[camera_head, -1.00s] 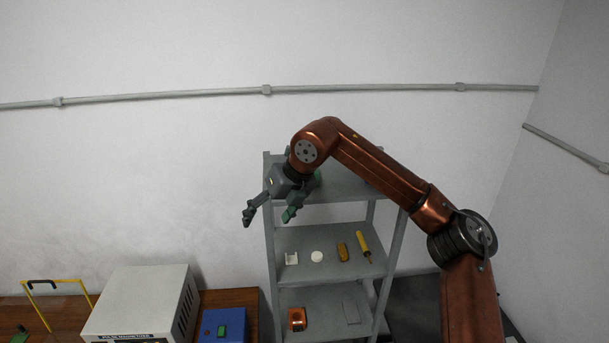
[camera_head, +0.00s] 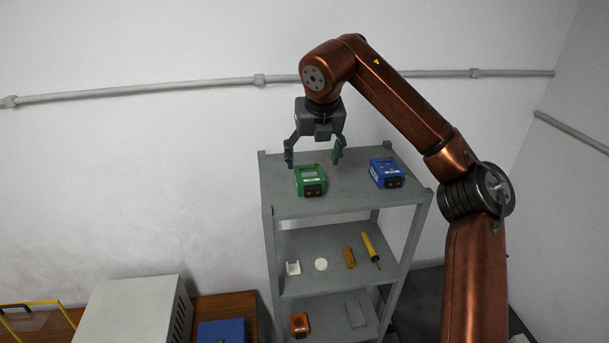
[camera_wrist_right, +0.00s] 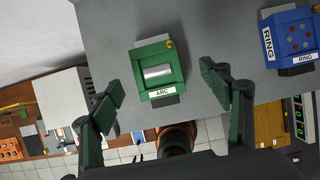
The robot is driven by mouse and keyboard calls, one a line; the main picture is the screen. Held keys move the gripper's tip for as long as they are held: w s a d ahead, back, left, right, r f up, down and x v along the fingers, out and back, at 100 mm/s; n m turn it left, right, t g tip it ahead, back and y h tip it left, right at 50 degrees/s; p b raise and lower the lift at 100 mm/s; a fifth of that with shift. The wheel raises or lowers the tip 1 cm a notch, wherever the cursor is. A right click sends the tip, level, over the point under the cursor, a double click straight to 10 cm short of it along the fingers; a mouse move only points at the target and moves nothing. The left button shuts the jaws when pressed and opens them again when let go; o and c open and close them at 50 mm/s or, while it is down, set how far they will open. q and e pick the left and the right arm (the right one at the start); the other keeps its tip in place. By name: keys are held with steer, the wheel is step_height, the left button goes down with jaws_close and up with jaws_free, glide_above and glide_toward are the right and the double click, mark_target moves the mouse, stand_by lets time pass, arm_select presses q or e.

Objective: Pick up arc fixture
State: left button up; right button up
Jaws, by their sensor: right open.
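The arc fixture (camera_head: 310,180) is a green block on the left part of the shelf's top board. In the right wrist view the arc fixture (camera_wrist_right: 157,72) shows a silver half-round piece, a white ARC label and a small orange knob at one corner. My right gripper (camera_head: 315,163) is open, pointing down just above and behind the arc fixture in the head view. In the right wrist view its fingers (camera_wrist_right: 172,92) are spread wide, with the fixture between and ahead of them, untouched. My left gripper is not in view.
A blue RING fixture (camera_head: 387,173) stands to the right on the same top board (camera_head: 345,200). Lower boards hold a white piece (camera_head: 293,268), a white disc (camera_head: 321,264), a yellow-handled tool (camera_head: 371,250) and an orange block (camera_head: 299,324). A grey-white box (camera_head: 130,310) stands lower left.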

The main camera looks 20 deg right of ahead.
mark_target(309, 173)
steer(key=x, duration=0.1)
steer(key=p+x, duration=0.2)
steer(key=shift+s+a+f, duration=0.2)
steer(key=shift+a+f, duration=0.05)
steer(key=shift+f, duration=0.1)
steer(key=shift+p+x, duration=0.5)
steer(key=shift+x, duration=0.7)
steer(key=shift+w+f, duration=0.2)
steer(key=shift+f, duration=0.05)
steer(key=shift+a, duration=0.1)
steer(key=c, duration=0.9)
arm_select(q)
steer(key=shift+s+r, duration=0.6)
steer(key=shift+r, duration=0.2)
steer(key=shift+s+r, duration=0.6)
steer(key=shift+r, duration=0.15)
arm_select(e)
steer(key=shift+r, duration=0.1)
steer(key=c, duration=0.9)
